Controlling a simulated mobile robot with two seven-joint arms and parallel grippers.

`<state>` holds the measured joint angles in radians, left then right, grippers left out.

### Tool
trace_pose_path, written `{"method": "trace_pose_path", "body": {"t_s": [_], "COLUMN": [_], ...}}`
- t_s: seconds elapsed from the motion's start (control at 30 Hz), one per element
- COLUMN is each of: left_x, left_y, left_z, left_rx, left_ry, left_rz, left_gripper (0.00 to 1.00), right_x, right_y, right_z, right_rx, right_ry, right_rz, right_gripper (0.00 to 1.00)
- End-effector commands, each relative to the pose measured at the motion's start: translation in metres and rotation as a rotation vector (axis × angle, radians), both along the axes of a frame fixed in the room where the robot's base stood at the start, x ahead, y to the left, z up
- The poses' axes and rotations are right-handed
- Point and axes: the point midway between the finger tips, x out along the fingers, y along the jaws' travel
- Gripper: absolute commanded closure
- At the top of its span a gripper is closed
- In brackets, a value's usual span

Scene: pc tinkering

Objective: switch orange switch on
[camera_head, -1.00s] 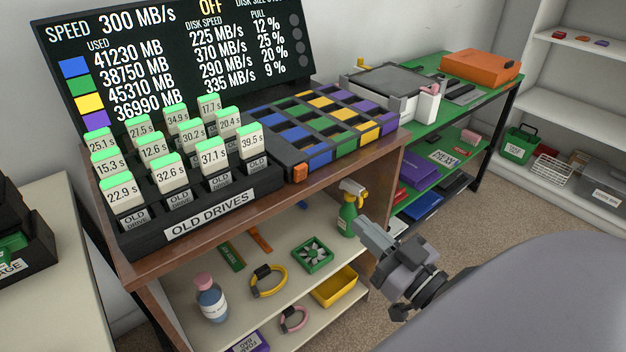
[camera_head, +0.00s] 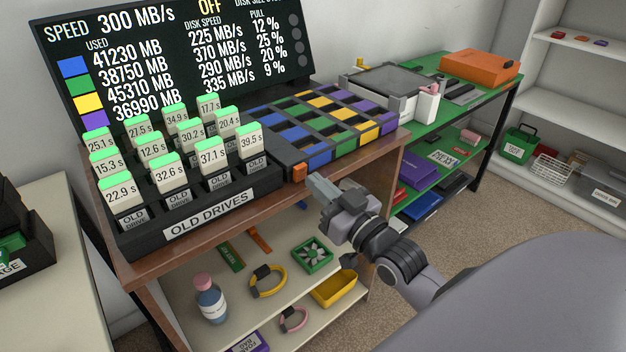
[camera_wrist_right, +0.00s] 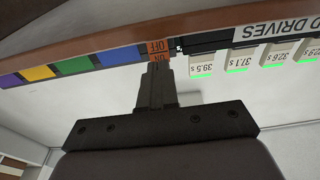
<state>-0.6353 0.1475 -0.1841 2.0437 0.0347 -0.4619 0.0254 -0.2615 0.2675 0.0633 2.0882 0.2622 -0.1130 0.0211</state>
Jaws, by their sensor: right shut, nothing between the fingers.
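The orange switch (camera_head: 299,172) sits on the front corner of the dark drive dock (camera_head: 322,158) at the table edge. In the right wrist view the switch (camera_wrist_right: 160,48) shows the words OFF and ON. My right gripper (camera_head: 314,185) is shut and empty, just in front of and slightly right of the switch in the head view. In the wrist view its fingertips (camera_wrist_right: 158,66) are close to the ON end; I cannot tell whether they touch. The screen (camera_head: 170,60) reads OFF at its top. My left gripper is not in view.
The OLD DRIVES rack (camera_head: 208,215) with several labelled drives stands left of the switch. The brown table (camera_head: 150,262) has an edge below the dock. A green bench (camera_head: 470,105) stands at right.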

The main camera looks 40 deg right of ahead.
Motion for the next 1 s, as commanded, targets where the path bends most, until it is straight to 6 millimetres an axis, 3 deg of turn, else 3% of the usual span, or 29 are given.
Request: {"method": "trace_pose_path", "body": {"t_s": [0.23, 0.67, 1.0], "left_x": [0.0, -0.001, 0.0], "left_y": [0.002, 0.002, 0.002], "left_z": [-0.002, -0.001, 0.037], "left_rx": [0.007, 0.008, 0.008], "left_ry": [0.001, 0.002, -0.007], "left_rz": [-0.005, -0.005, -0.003], "left_gripper": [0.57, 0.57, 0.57], "right_x": [0.017, 0.019, 0.026], "right_y": [0.001, 0.002, 0.002], "right_z": [0.002, 0.003, 0.013], "right_rx": [0.001, 0.0, -0.007], "right_ry": [0.001, 0.002, 0.077], "right_rz": [0.0, 0.0, 0.0], "right_gripper": [1.0, 1.0, 1.0]}}
